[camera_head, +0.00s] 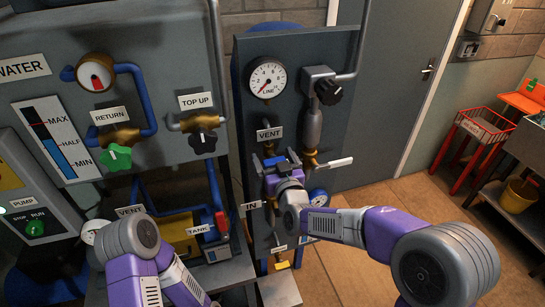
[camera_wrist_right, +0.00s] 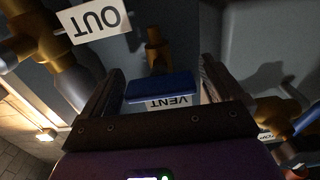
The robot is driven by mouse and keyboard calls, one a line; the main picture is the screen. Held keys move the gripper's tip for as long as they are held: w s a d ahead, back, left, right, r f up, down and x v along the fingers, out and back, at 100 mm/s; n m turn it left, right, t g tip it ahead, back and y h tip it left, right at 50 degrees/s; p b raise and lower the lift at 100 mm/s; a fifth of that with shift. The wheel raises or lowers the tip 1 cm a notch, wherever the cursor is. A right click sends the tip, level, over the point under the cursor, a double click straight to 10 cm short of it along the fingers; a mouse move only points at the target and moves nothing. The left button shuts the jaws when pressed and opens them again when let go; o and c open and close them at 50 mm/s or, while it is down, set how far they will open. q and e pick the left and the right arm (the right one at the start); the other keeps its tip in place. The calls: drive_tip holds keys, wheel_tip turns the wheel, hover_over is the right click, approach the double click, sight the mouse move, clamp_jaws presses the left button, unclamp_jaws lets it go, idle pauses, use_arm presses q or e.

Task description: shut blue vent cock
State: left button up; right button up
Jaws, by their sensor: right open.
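The blue vent cock handle (camera_head: 274,161) is on the right panel, below the VENT label (camera_head: 269,133). In the right wrist view the blue handle (camera_wrist_right: 162,88) lies crosswise between the two dark fingers, in front of a brass fitting (camera_wrist_right: 156,50). My right gripper (camera_head: 276,158) is open around the handle; the fingers stand apart on either side of it, with gaps. It also shows in the right wrist view (camera_wrist_right: 162,62). The gripper and wrist hide much of the piping below the handle in the head view. My left arm is at the lower left; its gripper does not show.
A white lever (camera_head: 335,163) sticks out just right of my right gripper. A black knob (camera_head: 328,91) and LINE gauge (camera_head: 267,79) are above. The left panel has a green knob (camera_head: 117,157) and black TOP UP knob (camera_head: 202,142). Open floor lies right.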

drive_tip(key=v, duration=0.6)
drive_tip(key=shift+s, duration=0.3)
drive_tip(key=s+d+f+m+g+h, duration=0.1)
drive_tip(key=d+f+g, duration=0.15)
drive_tip(key=f, duration=0.65)
drive_tip(key=s+d+f+g, duration=0.1)
drive_tip(key=s+f+g, duration=0.15)
drive_tip(key=f, duration=0.65)
drive_tip(key=s+d+f+m+g+h, duration=0.1)
drive_tip(key=d+f+g, duration=0.15)
drive_tip(key=f, duration=0.55)
drive_tip(key=s+d+f+m+g, duration=0.2)
drive_tip(key=s+f+g, duration=0.7)
drive_tip(key=s+f, duration=0.9)
drive_tip(key=s+m, duration=0.2)
drive_tip(key=s, duration=0.1)
drive_tip(key=shift+f+y, duration=0.2)
drive_tip(key=shift+y, duration=0.1)
